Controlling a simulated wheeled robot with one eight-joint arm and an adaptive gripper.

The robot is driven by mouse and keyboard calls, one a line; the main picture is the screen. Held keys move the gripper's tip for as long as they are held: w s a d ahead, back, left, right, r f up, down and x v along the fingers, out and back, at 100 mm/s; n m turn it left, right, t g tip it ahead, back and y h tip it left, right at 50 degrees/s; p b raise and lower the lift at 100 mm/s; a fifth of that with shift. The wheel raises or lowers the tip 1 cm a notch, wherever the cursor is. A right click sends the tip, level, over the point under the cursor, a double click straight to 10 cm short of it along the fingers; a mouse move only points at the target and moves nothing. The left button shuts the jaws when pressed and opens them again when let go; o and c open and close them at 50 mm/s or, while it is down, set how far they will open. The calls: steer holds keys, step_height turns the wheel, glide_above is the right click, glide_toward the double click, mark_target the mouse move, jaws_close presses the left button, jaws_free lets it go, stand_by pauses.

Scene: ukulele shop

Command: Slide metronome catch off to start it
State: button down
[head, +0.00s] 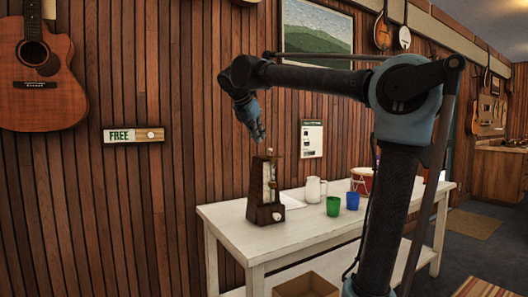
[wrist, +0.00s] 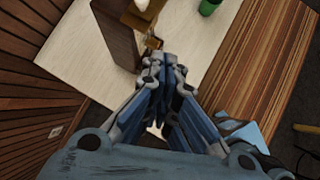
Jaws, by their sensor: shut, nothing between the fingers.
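The metronome (head: 262,211) is a dark wooden, tapering box with a pale front, upright near the left end of the white table (head: 240,232). A small brass-coloured part shows on its front, but I cannot tell for sure that it is the catch. In the wrist view the metronome's brown side (wrist: 117,38) is at the upper left, with a small brass piece (wrist: 153,42) just beyond my fingertips. My gripper (head: 260,139) is shut and empty, pointing down above the metronome's top and apart from it. Its fingers also show in the wrist view (wrist: 165,65).
A white pitcher (head: 315,190), a green cup (head: 333,206), a blue cup (head: 352,200) and a red drum (head: 361,180) stand to the right on the table. A wood-slat wall (head: 160,210) is behind. A cardboard box (head: 306,286) is in front, below the tabletop.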

steer(key=shift+n, duration=0.9)
steer(key=a+r, duration=0.2)
steer(key=a, duration=0.1)
steer(key=shift+w+a+r, duration=0.15)
steer(key=shift+w, duration=0.2)
glide_toward(270, 153)
step_height(270, 153, down, 4)
steer(key=s+a, duration=0.1)
steer(key=s, duration=0.1)
steer(key=shift+w+d+f, duration=0.2)
steer(key=shift+w+d, duration=0.1)
steer(key=shift+w, duration=0.3)
steer(key=shift+w+d+f, duration=0.15)
steer(key=shift+w+d, duration=0.15)
steer(key=shift+w, duration=0.3)
steer(key=shift+w+d+f, duration=0.2)
steer(key=shift+w+d, duration=0.1)
steer(key=shift+w, duration=0.3)
